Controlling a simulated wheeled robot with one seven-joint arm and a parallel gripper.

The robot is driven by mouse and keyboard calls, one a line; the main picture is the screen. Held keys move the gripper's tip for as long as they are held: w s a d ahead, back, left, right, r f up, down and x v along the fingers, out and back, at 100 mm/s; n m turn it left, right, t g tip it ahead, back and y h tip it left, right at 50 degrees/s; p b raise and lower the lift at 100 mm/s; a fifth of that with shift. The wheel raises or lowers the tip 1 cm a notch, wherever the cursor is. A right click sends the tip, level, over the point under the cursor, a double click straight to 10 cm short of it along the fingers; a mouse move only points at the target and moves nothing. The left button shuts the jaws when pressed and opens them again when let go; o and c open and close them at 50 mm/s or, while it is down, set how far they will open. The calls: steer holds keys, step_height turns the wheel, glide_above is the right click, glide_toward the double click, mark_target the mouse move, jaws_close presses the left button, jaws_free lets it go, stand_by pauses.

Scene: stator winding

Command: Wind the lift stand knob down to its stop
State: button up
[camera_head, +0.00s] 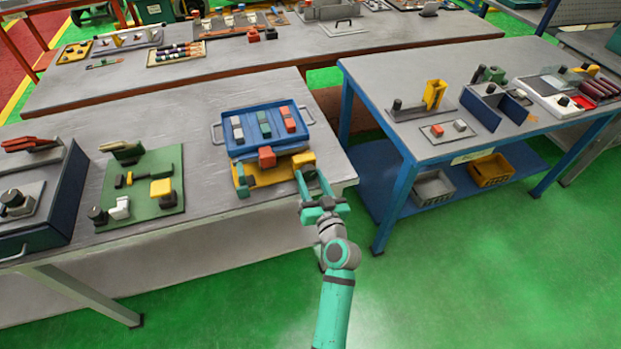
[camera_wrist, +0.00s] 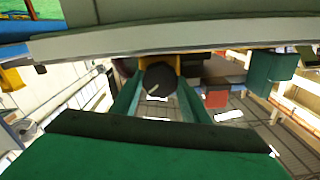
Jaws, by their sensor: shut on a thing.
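The blue tray (camera_head: 231,147) carries several coloured blocks. A green board (camera_head: 150,213) with parts lies to the left. A blue-framed table (camera_head: 364,84) stands to the right across a green floor gap.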

steer(key=n, duration=0.5)
steer(key=shift+s+a+f+n, duration=0.1)
steer(key=shift+f+n, duration=0.1)
steer(key=shift+n, duration=2.4)
steer(key=o, duration=1.1)
steer(key=shift+r, duration=0.1)
steer(key=shift+c, duration=0.2)
steer(key=v, duration=1)
steer(key=shift+s+d, duration=0.2)
steer(key=shift+s, duration=0.15)
